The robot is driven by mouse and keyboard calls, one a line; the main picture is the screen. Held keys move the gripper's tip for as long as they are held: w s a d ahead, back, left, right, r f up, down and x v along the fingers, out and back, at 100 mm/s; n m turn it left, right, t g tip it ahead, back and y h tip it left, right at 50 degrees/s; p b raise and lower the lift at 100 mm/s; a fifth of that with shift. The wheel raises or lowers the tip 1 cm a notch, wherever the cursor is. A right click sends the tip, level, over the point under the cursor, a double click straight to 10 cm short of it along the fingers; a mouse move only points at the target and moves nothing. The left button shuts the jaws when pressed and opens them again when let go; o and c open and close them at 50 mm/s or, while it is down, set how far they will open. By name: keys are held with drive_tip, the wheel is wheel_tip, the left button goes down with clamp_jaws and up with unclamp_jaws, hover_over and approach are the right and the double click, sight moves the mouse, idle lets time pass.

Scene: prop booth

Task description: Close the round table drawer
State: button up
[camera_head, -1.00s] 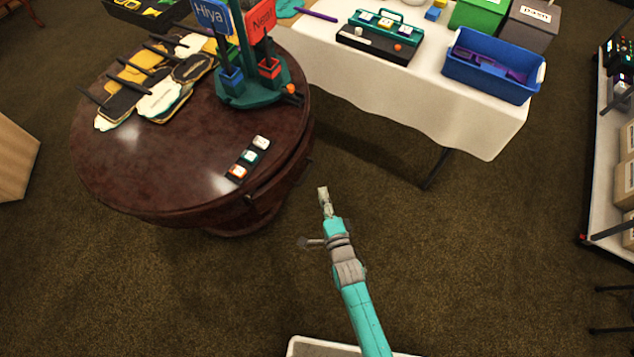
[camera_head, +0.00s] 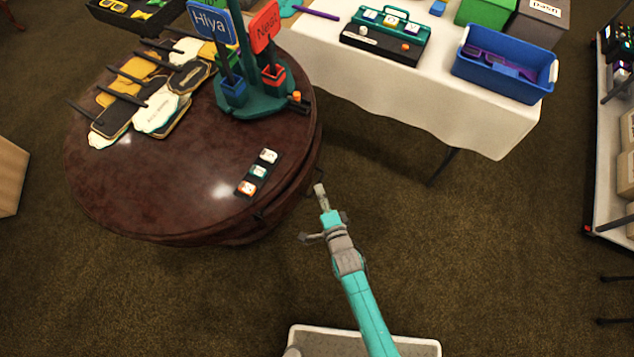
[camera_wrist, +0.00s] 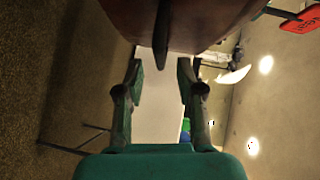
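The round table (camera_head: 150,205) is dark, glossy wood and stands at the left in the head view. Its curved rim and side face my gripper (camera_head: 320,190), which is just off the table's right front edge. I cannot make out clearly how far the drawer stands out. In the wrist view, dark brown wood of the table (camera_wrist: 215,18) fills the top. A dark, narrow handle-like piece (camera_wrist: 161,38) shows against it, in line with the gap between my fingers. My gripper (camera_wrist: 160,78) is open there, its two fingers apart with nothing held between them.
On the round table are a small block strip (camera_head: 258,172), a teal sign stand (camera_head: 255,105) and several dark and yellow pieces. A white-clothed table (camera_head: 400,100) with a blue bin (camera_head: 500,70) stands behind. A shelf (camera_head: 608,190) is at right. Carpet between is clear.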

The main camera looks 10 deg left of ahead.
sight(318, 183)
drive_tip(key=shift+x, duration=2.15)
clamp_jaws()
